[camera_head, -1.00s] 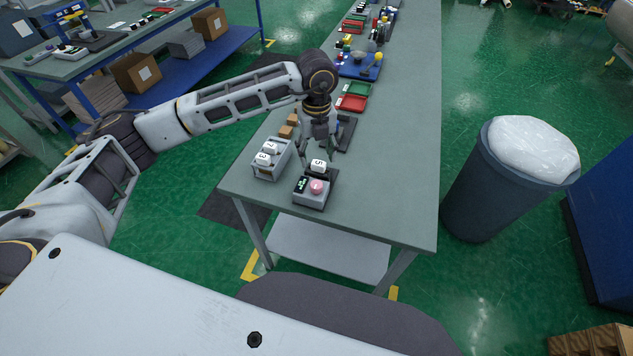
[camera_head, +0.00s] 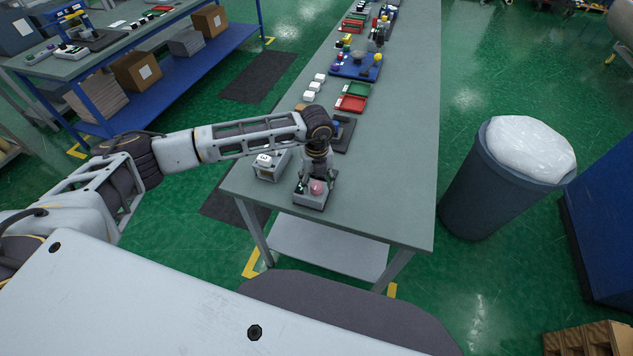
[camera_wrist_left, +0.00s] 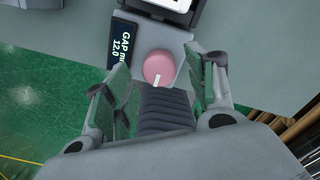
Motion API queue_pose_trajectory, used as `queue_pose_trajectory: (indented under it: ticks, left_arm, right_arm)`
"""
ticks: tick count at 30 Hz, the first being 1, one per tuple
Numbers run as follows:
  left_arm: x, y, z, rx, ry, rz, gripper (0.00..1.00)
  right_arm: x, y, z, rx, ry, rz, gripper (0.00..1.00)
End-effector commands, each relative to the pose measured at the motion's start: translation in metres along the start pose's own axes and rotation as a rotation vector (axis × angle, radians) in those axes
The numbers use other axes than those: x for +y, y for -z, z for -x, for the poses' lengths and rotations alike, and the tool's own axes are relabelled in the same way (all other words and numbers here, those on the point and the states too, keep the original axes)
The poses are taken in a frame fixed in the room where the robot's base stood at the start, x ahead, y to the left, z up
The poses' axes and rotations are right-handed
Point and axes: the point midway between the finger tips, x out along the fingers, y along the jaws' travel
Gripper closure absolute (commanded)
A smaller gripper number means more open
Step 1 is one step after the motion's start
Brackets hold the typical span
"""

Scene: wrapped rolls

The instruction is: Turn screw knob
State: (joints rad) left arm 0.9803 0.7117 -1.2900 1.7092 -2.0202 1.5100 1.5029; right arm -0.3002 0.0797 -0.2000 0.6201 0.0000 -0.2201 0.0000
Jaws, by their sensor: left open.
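The pink round screw knob (camera_head: 318,187) sits on a grey device (camera_head: 312,201) near the front end of the long table. In the left wrist view the knob (camera_wrist_left: 159,68) has a white mark pointing toward the lower left. Beside it a dark display (camera_wrist_left: 123,43) reads "GAP mm 12.0". My left gripper (camera_head: 312,180) is over the device, pointing down. In the wrist view its two fingers (camera_wrist_left: 162,75) are spread, one to each side of the knob, with visible space between. Contact with the knob is not seen. My right gripper is not in view.
A grey box with a white numbered block (camera_head: 264,158) stands just left of the device. A dark tray (camera_head: 343,136), white blocks (camera_head: 314,86) and a red bin (camera_head: 351,104) lie farther back. The table's right side is clear. A waste bin (camera_head: 500,185) stands right of the table.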

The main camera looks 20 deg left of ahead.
Motion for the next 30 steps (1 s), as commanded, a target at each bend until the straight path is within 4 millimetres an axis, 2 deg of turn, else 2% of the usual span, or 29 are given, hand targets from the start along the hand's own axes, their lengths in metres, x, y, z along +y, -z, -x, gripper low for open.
queue_pose_trajectory:
  ticks: [6,16,26,30]
  left_arm:
    - [0.001,0.001,-0.013,0.0,-0.002,0.0,0.44]
    - [0.001,0.0,-0.014,0.0,-0.001,0.0,0.45]
    - [0.001,0.0,-0.014,0.0,-0.001,0.0,0.87]
    - [0.0,0.0,-0.014,0.0,-0.001,-0.001,0.89]
  right_arm:
    - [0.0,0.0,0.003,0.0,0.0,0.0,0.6]
    - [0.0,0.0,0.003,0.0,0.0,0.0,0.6]
    - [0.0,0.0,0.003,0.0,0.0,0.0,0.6]
    - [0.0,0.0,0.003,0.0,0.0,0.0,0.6]
